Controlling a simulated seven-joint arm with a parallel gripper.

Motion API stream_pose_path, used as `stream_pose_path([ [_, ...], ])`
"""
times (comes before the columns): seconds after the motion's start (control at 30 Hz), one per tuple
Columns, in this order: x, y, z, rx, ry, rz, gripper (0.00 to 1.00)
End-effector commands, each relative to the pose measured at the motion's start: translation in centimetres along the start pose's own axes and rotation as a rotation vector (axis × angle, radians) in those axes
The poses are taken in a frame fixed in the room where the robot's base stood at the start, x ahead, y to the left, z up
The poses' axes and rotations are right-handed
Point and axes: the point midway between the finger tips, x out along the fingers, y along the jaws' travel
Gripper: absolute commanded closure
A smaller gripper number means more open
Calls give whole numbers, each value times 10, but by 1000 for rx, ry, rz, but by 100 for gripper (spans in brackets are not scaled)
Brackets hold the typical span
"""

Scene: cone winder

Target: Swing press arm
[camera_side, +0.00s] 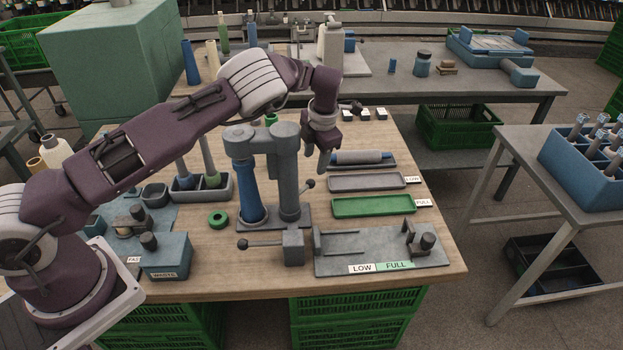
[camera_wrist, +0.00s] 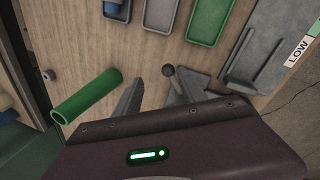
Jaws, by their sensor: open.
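The grey press stands on the wooden bench, with a thick upright post (camera_side: 287,170) and a short top arm (camera_side: 262,131) reaching left over a blue cone (camera_side: 250,190). A thin lever with a round dark knob (camera_side: 309,184) sticks out on the post's right side. My gripper (camera_side: 322,160) points down just right of the post, above the bench. In the wrist view its two fingers (camera_wrist: 155,82) are apart. A round-knobbed lever (camera_wrist: 168,71) shows between the fingertips, closer to the right one; I cannot tell whether they touch. Most of the press is hidden in the wrist view.
Right of the press lie a grey tray (camera_side: 367,182), a green tray (camera_side: 373,207) and a grey gauge plate (camera_side: 380,250) marked LOW and FULL. A green tube (camera_wrist: 86,96) shows left of my fingers.

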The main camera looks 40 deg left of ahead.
Motion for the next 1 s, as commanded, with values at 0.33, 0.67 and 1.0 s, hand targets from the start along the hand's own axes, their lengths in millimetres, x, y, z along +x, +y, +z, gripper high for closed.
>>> stream_pose_path([
  [0.33, 33, -12, -10, -123, 53, -37, 52],
  [0.67, 73, -13, -10, -121, 48, -38, 52],
  [1.0, 73, -13, -10, -121, 48, -38, 79],
])
